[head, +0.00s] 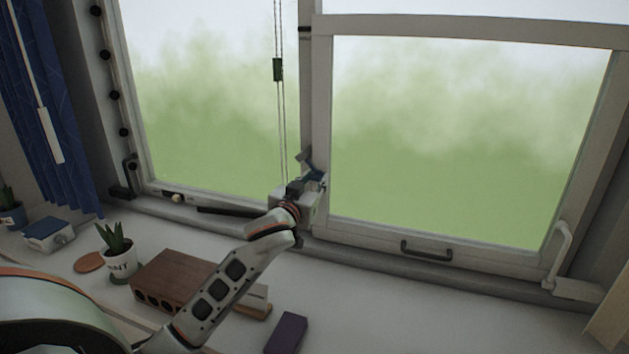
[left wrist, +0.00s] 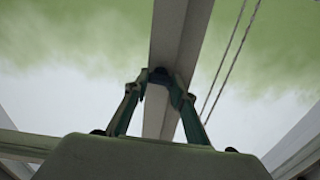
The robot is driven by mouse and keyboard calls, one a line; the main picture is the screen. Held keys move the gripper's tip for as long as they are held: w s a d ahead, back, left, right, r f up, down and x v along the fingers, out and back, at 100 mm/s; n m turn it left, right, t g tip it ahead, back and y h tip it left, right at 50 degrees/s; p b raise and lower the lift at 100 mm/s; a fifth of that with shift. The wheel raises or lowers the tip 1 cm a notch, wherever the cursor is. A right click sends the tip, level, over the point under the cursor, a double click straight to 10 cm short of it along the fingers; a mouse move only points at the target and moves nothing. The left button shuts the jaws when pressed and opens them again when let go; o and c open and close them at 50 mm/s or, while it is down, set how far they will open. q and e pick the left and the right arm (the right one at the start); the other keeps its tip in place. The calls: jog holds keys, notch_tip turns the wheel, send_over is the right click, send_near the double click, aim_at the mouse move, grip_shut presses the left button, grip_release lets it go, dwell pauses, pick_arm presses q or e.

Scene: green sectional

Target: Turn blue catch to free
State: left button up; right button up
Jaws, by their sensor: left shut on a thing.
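The blue catch (head: 314,173) sits low on the upright frame post between the two window panes. Only a small blue part of it shows past my gripper. My left gripper (head: 310,180) reaches up to the post from below and is shut on the catch. In the left wrist view, the two fingertips (left wrist: 160,80) close around a small dark piece (left wrist: 159,73) on the post. The fingers hide most of the catch, so its exact angle cannot be told. My right gripper is in neither view.
Cords with a dark toggle (head: 278,69) hang left of the post. A dark handle (head: 426,251) is on the right sash, and a pale lever (head: 560,252) stands at its right corner. A potted plant (head: 119,262), brown box (head: 172,279) and purple block (head: 287,333) are on the sill.

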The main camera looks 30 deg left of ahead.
pick_arm(q)
jog(key=m, duration=0.8)
jog(key=shift+m, duration=0.3)
jog(key=m, duration=0.4)
jog(key=shift+f+m, duration=0.15)
jog(key=shift+m, duration=0.15)
jog(key=shift+d+m, duration=0.1)
jog(key=shift+m, duration=1.9)
jog(key=o, duration=1.1)
